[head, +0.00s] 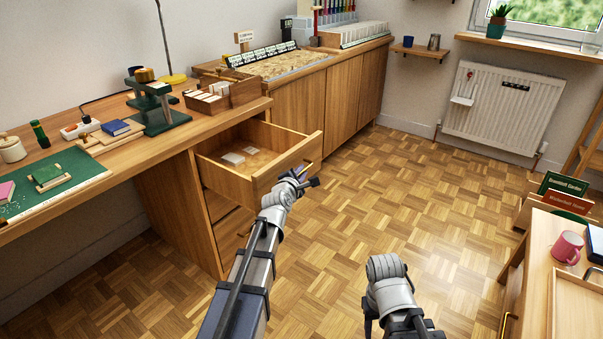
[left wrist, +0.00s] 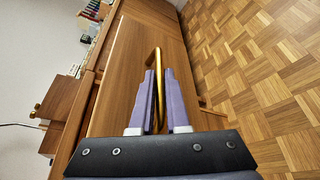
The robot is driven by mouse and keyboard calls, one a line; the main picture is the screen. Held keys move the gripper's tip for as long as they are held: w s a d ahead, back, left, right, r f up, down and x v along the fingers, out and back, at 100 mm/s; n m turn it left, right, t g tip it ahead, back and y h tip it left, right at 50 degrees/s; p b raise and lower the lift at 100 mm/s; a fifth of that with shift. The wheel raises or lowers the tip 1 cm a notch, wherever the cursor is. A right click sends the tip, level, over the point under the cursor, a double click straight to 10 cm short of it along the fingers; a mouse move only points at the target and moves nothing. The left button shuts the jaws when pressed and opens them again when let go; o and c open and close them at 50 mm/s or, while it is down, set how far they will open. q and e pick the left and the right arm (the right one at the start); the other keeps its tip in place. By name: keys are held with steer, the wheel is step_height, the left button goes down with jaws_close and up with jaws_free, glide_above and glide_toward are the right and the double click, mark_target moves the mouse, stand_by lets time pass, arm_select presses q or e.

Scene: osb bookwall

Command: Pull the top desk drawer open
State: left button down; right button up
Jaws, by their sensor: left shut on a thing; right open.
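The top desk drawer (head: 250,184) stands pulled out from the wooden desk, showing pale small items inside. In the head view my left gripper (head: 307,181) is at the drawer's front. In the left wrist view the purple fingers of my left gripper (left wrist: 157,88) are shut on the brass bar handle (left wrist: 156,62) of the drawer front. The handle's lower part is hidden between the fingers. My right gripper (head: 369,322) is low in the head view, open and away from the desk; its fingers are mostly hidden.
The desk top (head: 120,150) holds a cutting mat, a green press and a card box (head: 222,95). A lower drawer (head: 232,228) is beneath the open one. A table (head: 541,275) with a pink mug stands at right. Parquet floor (head: 450,215) is clear between.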

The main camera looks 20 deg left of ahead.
arm_select(q)
steer(key=c, duration=0.9)
jaws_free()
steer(key=shift+s, duration=0.1)
steer(key=p+v, duration=0.1)
steer(key=v, duration=0.6)
steer(key=shift+s+p, duration=0.35)
steer(key=shift+a, duration=0.1)
